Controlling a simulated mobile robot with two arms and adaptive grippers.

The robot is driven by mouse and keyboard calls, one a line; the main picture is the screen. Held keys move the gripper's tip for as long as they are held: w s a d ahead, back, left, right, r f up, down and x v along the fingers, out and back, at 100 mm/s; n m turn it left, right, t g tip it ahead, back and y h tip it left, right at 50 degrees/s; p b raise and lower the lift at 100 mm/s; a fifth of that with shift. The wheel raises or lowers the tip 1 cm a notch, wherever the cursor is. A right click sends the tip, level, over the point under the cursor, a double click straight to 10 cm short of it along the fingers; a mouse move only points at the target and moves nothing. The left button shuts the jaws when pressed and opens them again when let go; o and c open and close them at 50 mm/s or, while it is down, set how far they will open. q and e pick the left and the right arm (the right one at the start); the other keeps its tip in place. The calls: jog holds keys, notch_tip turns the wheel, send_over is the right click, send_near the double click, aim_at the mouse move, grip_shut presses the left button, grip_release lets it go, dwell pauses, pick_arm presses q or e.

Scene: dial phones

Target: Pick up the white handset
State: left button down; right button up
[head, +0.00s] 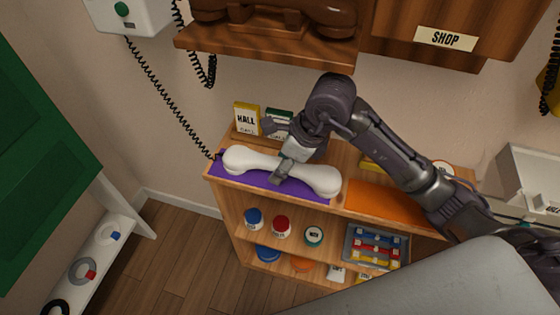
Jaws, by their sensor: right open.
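The white handset (248,160) lies on a purple mat (228,186) on top of the wooden shelf unit. Its two rounded ends point left and right, and a black coiled cord meets it near its left end. My right gripper (281,172) is open and reaches down over the middle of the handset from the back right. Part of the handset's middle is hidden by the gripper. I cannot tell whether the fingers touch it. My left gripper is not in view.
HALL card (246,121) and a green card stand behind the handset. An orange mat (385,204) lies to the right. A wooden wall shelf (270,52) overhangs the back. Jars (281,226) and a tray (375,246) sit on the lower shelf. A green panel (40,150) is at left.

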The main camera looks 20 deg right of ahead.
jog(key=shift+a, duration=0.3)
jog(key=shift+c, duration=1)
jog(key=shift+d, duration=0.1)
grip_shut()
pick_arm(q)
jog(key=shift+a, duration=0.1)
pick_arm(e)
jog(key=shift+r, duration=0.1)
